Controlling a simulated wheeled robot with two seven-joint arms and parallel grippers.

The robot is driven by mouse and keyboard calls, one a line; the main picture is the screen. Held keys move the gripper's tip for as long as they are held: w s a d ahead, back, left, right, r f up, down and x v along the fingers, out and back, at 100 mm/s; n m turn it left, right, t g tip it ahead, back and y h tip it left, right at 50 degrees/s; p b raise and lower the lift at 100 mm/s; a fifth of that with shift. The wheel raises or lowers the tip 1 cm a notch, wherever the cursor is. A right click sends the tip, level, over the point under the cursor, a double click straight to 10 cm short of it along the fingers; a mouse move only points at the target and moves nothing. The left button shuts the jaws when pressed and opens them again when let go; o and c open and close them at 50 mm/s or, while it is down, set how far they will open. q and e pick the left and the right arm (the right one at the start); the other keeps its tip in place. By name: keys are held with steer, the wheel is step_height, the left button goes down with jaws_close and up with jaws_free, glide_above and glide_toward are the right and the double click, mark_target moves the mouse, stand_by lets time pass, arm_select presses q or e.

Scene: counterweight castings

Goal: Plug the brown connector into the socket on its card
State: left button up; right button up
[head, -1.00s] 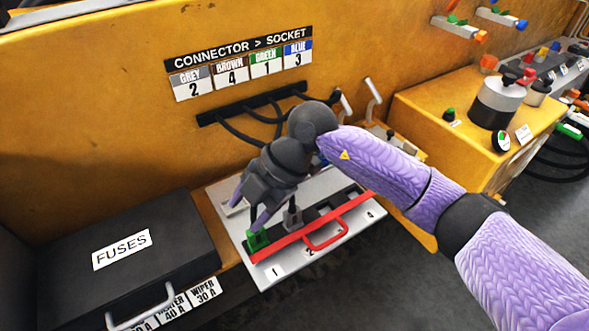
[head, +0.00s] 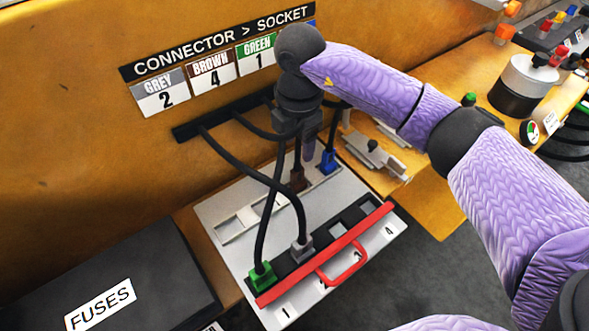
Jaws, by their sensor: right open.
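The brown connector (head: 297,180) sits in the back row of the white panel (head: 225,205), partly hidden by my right gripper. My right gripper (head: 302,165) is open, pointing down, with its fingers at the brown connector; I cannot tell if they touch it. The sign's brown card (head: 212,75) reads 4. Socket 4 (head: 369,203) is at the right end of the front row and looks empty. The green connector (head: 262,275) is in socket 1 and the grey connector (head: 302,249) in socket 2. My left gripper is out of view.
The blue connector (head: 328,161) stands close to the right of my right gripper. A red bar with a handle (head: 343,262) runs along the front of the sockets. Black cables (head: 290,190) arch over the panel. A black fuse box (head: 120,275) is at lower left.

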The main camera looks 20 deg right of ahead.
mark_target(297, 169)
steer(key=f, duration=0.2)
steer(key=f+b, duration=0.1)
steer(key=f, duration=0.2)
steer(key=f+b, duration=0.1)
steer(key=f, duration=0.1)
steer(key=shift+s+a+f, duration=0.2)
steer(key=shift+s+f, duration=0.15)
steer(key=shift+f, duration=0.05)
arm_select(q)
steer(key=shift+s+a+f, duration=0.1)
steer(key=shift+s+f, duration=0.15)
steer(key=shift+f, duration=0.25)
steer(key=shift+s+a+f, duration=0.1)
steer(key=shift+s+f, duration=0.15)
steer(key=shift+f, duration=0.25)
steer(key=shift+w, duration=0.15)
arm_select(e)
jaws_close()
steer(key=shift+r, duration=0.1)
